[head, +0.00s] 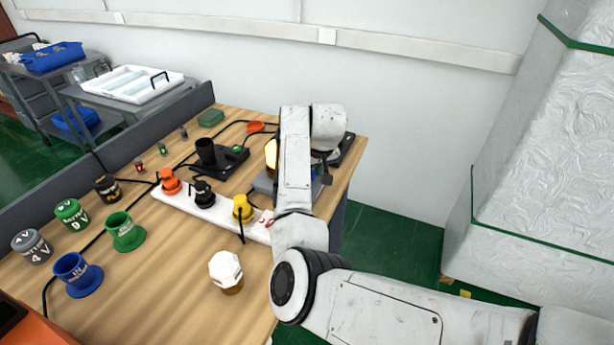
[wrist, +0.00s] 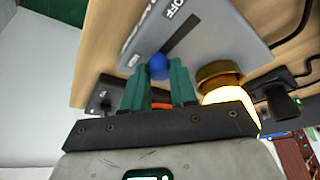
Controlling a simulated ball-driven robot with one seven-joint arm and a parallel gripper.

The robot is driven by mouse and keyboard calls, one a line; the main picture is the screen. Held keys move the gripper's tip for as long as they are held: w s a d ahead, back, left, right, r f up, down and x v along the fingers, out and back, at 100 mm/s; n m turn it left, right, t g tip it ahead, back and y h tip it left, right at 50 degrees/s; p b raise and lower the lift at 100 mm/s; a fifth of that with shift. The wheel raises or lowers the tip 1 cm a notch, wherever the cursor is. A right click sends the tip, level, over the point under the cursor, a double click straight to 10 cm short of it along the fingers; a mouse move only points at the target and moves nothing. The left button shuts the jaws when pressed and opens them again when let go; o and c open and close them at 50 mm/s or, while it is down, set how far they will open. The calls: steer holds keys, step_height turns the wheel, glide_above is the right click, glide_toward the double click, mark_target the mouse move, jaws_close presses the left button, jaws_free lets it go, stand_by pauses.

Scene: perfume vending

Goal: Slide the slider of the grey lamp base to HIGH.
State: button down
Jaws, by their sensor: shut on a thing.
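The grey lamp base (wrist: 212,38) fills the upper middle of the wrist view. It bears the printed word OFF and a dark slot (wrist: 184,34). A round blue slider knob (wrist: 158,66) sits at the end of the visible slot away from OFF. A small label (wrist: 134,60) beside it is unreadable. My gripper (wrist: 160,84) has its teal fingers shut on the blue knob. The lamp (wrist: 232,97) glows yellow in a brass collar. In the head view the lamp base (head: 263,183) and glowing lamp (head: 271,153) show partly behind my arm, which hides the knob.
A white power strip (head: 223,219) with orange, black and yellow plugs lies left of the lamp base. A black device (head: 215,160) with a cup-like holder stands behind it. A white-capped bottle (head: 226,270) stands at the front. Black cables cross the wooden table.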

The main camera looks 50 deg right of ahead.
steer(key=shift+w+d, duration=0.2)
steer(key=shift+d, duration=0.25)
steer(key=shift+w+d, duration=0.2)
steer(key=shift+d, duration=0.25)
steer(key=shift+r, duration=0.1)
steer(key=c, duration=0.9)
jaws_free()
steer(key=shift+d, duration=0.15)
steer(key=v, duration=1)
steer(key=shift+s+r+b, duration=0.2)
steer(key=shift+r+b, duration=0.05)
steer(key=shift+b, duration=0.05)
